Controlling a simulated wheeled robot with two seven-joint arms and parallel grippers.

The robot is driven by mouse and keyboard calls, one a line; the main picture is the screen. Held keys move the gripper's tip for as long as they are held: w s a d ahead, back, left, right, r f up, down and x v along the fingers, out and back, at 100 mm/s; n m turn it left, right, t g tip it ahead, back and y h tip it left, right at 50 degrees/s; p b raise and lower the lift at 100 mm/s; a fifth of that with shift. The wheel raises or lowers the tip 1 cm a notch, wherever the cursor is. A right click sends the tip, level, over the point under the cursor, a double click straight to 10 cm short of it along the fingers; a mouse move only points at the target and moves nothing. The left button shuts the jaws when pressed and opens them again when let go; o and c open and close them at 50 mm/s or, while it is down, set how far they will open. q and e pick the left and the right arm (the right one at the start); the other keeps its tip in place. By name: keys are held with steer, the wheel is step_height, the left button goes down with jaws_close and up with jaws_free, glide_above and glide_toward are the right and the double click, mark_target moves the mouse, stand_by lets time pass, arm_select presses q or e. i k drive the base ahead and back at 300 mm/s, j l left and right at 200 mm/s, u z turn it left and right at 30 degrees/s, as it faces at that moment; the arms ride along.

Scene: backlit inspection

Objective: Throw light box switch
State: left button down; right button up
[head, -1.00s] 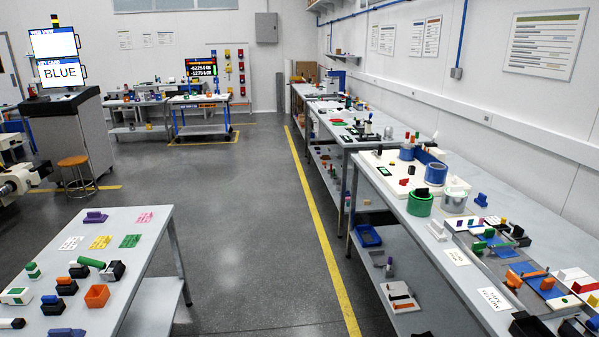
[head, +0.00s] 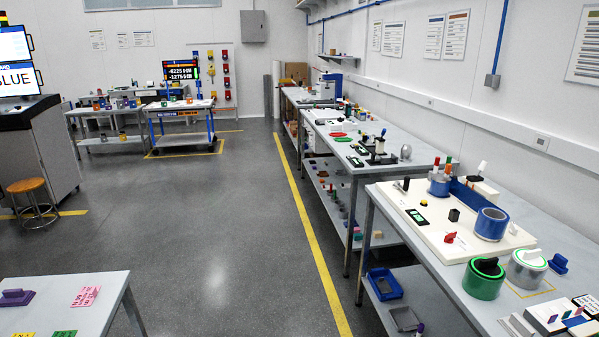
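A white slab-like box (head: 405,208) lies on the right-hand bench and may be the light box. On it are a black upright lever (head: 403,184), a small black panel with a green lit display (head: 417,217), a red knob (head: 450,237) and a small black block (head: 454,215). A blue ring-shaped roll (head: 490,223) stands at its right side. I cannot tell which of these parts is the light box switch. Neither of my grippers is in view.
A green can (head: 484,284) and a grey can (head: 526,270) stand in front of the box. The right bench (head: 400,238) has a lower shelf with a blue bin (head: 385,284). Another table (head: 100,315) is at lower left. Grey floor (head: 220,240) between them is clear.

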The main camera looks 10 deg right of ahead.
mark_target(483, 165)
steer(key=i+z, duration=0.2)
steer(key=i, duration=0.35)
steer(key=i+j+z, duration=0.15)
steer(key=i, duration=0.4)
steer(key=i+j+z, duration=0.2)
steer(key=i, duration=0.4)
steer(key=l, duration=0.1)
